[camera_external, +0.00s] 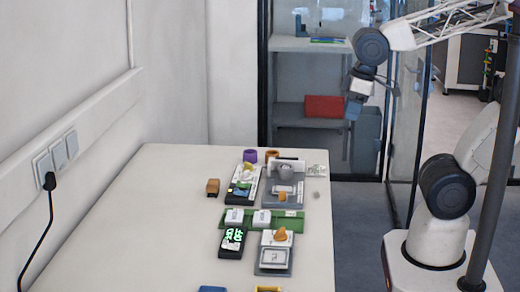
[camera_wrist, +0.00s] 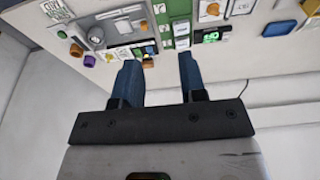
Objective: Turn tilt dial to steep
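Several orange dials show on the devices on the table; I cannot read which one is the tilt dial. One orange dial (camera_external: 281,234) sits on the near grey device with a small screen (camera_external: 273,258). Another orange dial (camera_external: 283,197) sits on the far grey device (camera_external: 297,191). The wrist view also shows an orange dial (camera_wrist: 213,9) beside a screen. Dial markings are too small to read. My gripper (camera_external: 351,108) is raised beyond the table's right edge, apart from every device. In the wrist view my gripper (camera_wrist: 160,60) has its two blue fingers apart with nothing between them.
A green tray (camera_external: 247,226) with white blocks lies between the devices. A black box with green digits (camera_external: 232,240) stands left. The table's left half (camera_external: 150,235) is clear.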

